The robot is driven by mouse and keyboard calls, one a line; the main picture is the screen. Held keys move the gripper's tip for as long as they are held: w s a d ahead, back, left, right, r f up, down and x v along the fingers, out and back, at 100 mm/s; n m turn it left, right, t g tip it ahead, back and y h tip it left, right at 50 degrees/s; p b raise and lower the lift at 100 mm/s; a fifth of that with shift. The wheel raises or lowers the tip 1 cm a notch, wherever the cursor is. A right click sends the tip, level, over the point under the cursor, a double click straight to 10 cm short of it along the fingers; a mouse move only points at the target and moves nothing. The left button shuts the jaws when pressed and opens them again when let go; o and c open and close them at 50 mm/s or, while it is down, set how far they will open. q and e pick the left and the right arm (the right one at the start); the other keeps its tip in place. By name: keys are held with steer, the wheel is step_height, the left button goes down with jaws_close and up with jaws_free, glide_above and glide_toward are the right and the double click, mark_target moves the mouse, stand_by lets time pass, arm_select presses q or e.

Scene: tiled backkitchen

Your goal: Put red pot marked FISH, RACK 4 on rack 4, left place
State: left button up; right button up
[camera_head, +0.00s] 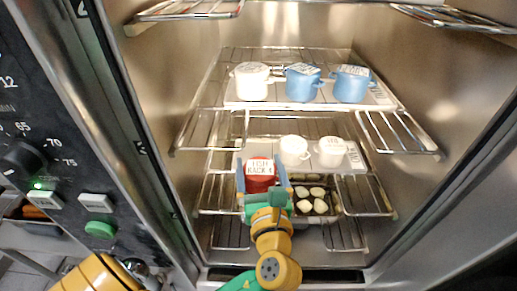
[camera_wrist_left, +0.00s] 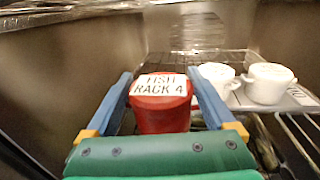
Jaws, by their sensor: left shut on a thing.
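The red pot (camera_head: 260,181) carries a white label reading FISH, RACK 4. It also shows in the left wrist view (camera_wrist_left: 160,117), upright between the two blue fingers. My left gripper (camera_head: 265,190) is shut on the red pot at the left part of a lower wire rack (camera_head: 372,180) inside the cabinet. Two white pots, one (camera_head: 294,150) nearer the red pot and one (camera_head: 331,152) to its right, stand on a tray on that level. I cannot tell whether the red pot's base touches the rack or tray. My right gripper is not in view.
On the rack above, a white pot (camera_head: 252,81) and two blue pots (camera_head: 302,83) stand on a tray. A dark tray with pale round items (camera_head: 312,198) sits below. The control panel (camera_head: 50,150) and steel cabinet walls border the opening.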

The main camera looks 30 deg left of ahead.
arm_select(q)
steer(key=x, duration=1.2)
steer(key=shift+w+a+b, duration=0.1)
steer(key=shift+a+b, duration=0.05)
steer(key=shift+b, duration=0.15)
step_height(320, 180, down, 4)
steer(key=shift+r+b, duration=0.1)
steer(key=shift+b, duration=0.8)
steer(key=shift+r, duration=0.1)
steer(key=o, duration=1.4)
steer(key=p+v, duration=0.1)
steer(key=v, duration=1.1)
